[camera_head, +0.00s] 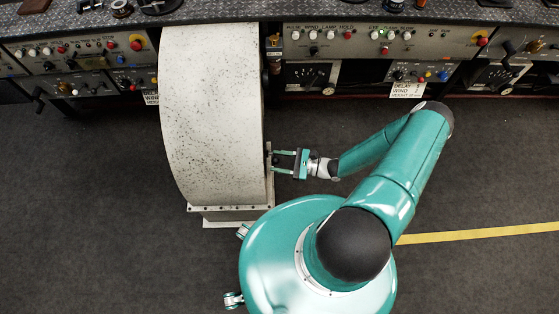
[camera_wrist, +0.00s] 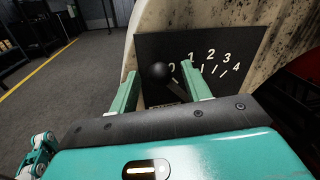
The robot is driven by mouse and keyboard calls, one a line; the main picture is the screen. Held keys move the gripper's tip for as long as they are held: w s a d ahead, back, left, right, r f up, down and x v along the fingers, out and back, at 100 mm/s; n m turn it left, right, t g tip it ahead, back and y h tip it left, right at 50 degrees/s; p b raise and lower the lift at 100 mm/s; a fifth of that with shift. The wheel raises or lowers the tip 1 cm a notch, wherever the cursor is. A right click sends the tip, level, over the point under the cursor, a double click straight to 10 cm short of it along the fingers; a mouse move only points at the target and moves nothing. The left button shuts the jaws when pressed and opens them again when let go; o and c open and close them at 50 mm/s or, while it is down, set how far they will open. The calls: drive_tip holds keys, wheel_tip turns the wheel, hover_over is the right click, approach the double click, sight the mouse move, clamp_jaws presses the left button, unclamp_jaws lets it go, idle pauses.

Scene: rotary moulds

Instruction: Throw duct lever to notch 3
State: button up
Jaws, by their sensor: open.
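The duct lever shows in the wrist view as a black ball knob (camera_wrist: 156,72) beside the 0 mark, at the left end of the scale. The black notch plate (camera_wrist: 153,48) carries the numbers 0 to 4 in an arc, with 3 (camera_wrist: 227,57) right of the top. My gripper (camera_wrist: 160,73) is open, with one finger on each side of the knob in the picture; I cannot tell whether either touches it. In the head view, my gripper (camera_head: 275,163) points left at the side of the pale speckled duct (camera_head: 210,110).
A control bench (camera_head: 340,45) with knobs and buttons runs along the back. The dark floor (camera_head: 90,220) is clear left of the duct. A yellow line (camera_head: 480,234) crosses the floor at right. The duct's base flange (camera_head: 230,215) is close to my body.

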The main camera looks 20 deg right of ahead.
drive_tip(key=shift+c, duration=0.2)
clamp_jaws()
drive_tip(key=shift+w+r, duration=0.1)
drive_tip(key=shift+w, duration=0.05)
drive_tip(key=w+d+r+m+g+h, duration=0.1)
drive_tip(key=w+d+r+m+g, duration=0.1)
drive_tip(key=w+m, duration=0.8)
drive_tip(key=shift+w+d+m, duration=0.35)
drive_tip(key=shift+d+m, duration=0.05)
drive_tip(key=shift+d, duration=0.45)
